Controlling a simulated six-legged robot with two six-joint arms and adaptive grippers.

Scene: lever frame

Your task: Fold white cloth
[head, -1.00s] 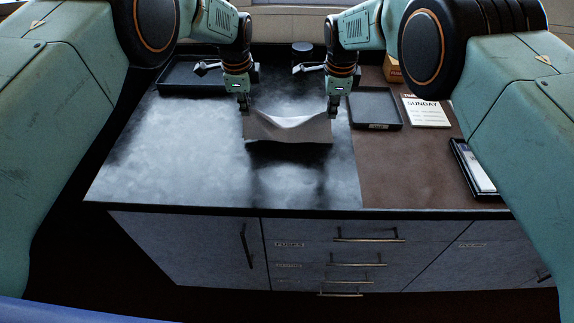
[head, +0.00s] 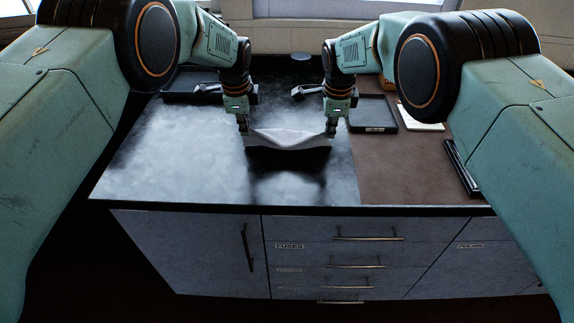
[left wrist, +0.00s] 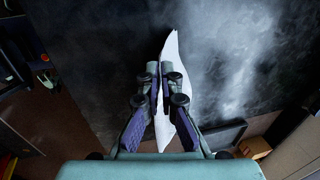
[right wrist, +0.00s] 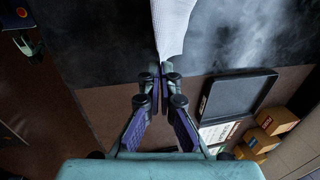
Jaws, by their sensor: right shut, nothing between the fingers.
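The white cloth (head: 288,138) is stretched between my two grippers over the counter, sagging in the middle, with a shadowed front side. My left gripper (head: 243,128) is at its left end; in the left wrist view its fingers (left wrist: 160,72) are nearly together with the cloth (left wrist: 173,50) running between and beside them. My right gripper (head: 331,130) is at the cloth's right end. In the right wrist view its fingertips (right wrist: 161,70) are shut, against or just beside a cloth corner (right wrist: 173,25). Whether the cloth's lower edge touches the counter is unclear.
A black tray (head: 373,113) and a white printed card (head: 420,119) lie right of the grippers. Another dark tray (head: 180,97) is at the back left. Orange boxes (right wrist: 275,121) stand beyond the tray. The front left of the counter (head: 180,165) is clear.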

